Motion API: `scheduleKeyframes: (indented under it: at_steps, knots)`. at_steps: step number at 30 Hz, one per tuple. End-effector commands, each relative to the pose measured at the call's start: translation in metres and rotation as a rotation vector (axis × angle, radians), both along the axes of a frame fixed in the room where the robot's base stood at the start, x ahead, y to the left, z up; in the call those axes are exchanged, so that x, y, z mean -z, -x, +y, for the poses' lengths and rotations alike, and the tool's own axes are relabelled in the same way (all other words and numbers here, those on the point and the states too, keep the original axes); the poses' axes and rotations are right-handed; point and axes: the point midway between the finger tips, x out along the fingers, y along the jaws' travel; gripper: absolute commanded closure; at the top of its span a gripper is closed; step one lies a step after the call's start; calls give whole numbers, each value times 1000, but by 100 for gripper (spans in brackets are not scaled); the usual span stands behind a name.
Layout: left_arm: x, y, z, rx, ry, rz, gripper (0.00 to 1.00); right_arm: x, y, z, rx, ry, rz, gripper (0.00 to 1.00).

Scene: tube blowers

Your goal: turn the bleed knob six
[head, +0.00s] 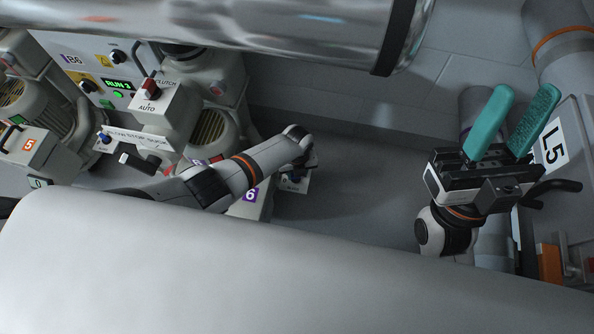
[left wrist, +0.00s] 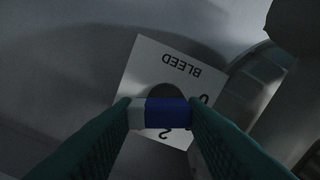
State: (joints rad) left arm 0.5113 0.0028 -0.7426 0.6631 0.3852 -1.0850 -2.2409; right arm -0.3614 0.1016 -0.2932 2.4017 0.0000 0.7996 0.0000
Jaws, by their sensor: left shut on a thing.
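The bleed knob (left wrist: 168,113), a blue and white bar, sits in front of a white plate (left wrist: 146,68) marked BLEED, with a 2 and a partly hidden 0. My left gripper (left wrist: 159,114) is shut on the knob, one teal finger at each end. In the head view my left arm reaches down beside a purple 6 label (head: 250,195); its fingers cannot be made out there. My right gripper (head: 524,96) is empty, its teal fingers apart, near the L5 panel at the right.
A shiny pipe (head: 290,20) crosses the top. A large pale surface fills the bottom. Grey floor (head: 360,190) is clear between the arms.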

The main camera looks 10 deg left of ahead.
Motion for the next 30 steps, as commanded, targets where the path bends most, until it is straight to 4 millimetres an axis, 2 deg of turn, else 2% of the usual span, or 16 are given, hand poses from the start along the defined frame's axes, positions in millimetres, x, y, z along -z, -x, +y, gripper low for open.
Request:
scheduleKeyframes:
  at_steps: [15,16,19,20,30]
  knots:
    - [0,1,-1,18,2,1,85,0,0,0,-1,-2,-4,64]
    - [0,1,-1,18,2,2,59,0,0,0,-1,-2,-4,64]
    - [0,1,-1,17,2,1,42,-1,0,0,-1,-2,-4,64]
    - [0,1,-1,17,2,1,40,-1,0,0,0,-1,-4,64]
    - [-2,0,0,17,0,1,40,-2,0,0,1,1,1,64]
